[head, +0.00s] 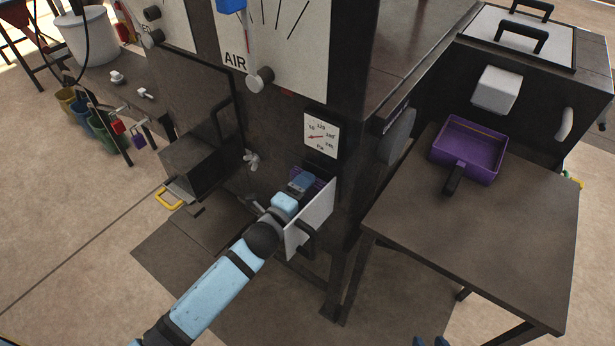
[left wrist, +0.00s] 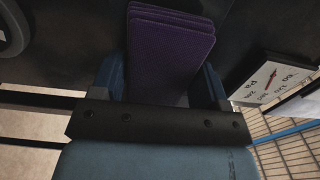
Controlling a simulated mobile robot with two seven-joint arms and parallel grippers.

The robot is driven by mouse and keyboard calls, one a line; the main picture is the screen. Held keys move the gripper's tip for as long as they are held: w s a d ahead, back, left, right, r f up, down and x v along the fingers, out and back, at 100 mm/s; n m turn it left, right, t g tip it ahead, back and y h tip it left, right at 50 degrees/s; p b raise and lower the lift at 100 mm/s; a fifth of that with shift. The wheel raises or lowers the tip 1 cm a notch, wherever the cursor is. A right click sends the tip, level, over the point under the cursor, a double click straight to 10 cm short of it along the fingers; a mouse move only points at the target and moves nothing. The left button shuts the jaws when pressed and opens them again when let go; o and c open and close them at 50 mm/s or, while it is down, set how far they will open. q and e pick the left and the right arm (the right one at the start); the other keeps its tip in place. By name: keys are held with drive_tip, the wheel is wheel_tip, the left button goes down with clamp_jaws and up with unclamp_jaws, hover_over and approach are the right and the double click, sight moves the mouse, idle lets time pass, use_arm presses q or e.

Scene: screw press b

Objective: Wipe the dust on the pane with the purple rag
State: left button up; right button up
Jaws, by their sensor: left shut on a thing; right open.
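My left gripper (head: 303,182) is shut on the purple rag (left wrist: 170,50). In the left wrist view the rag looks like a folded stack of ribbed cloth, standing out between the two blue fingers. In the head view only a bit of the rag (head: 318,176) shows, in an opening on the front of the dark machine, behind a light door-like panel (head: 316,212). I cannot make out a dusty pane; it may be hidden by my left arm or that panel. Two blue fingertips of my right gripper (head: 430,342) show apart at the bottom edge, with nothing seen between them.
A small dial (head: 321,135) sits just above the opening. A dark box (head: 205,150) with a yellow handle (head: 175,195) juts out to the left. A brown table (head: 480,235) with a purple dustpan-like tray (head: 468,150) stands right. Open floor lies in front.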

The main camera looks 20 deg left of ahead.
use_arm(q)
drive_tip(key=shift+p+v, duration=0.55)
drive_tip(key=shift+v, duration=1.5)
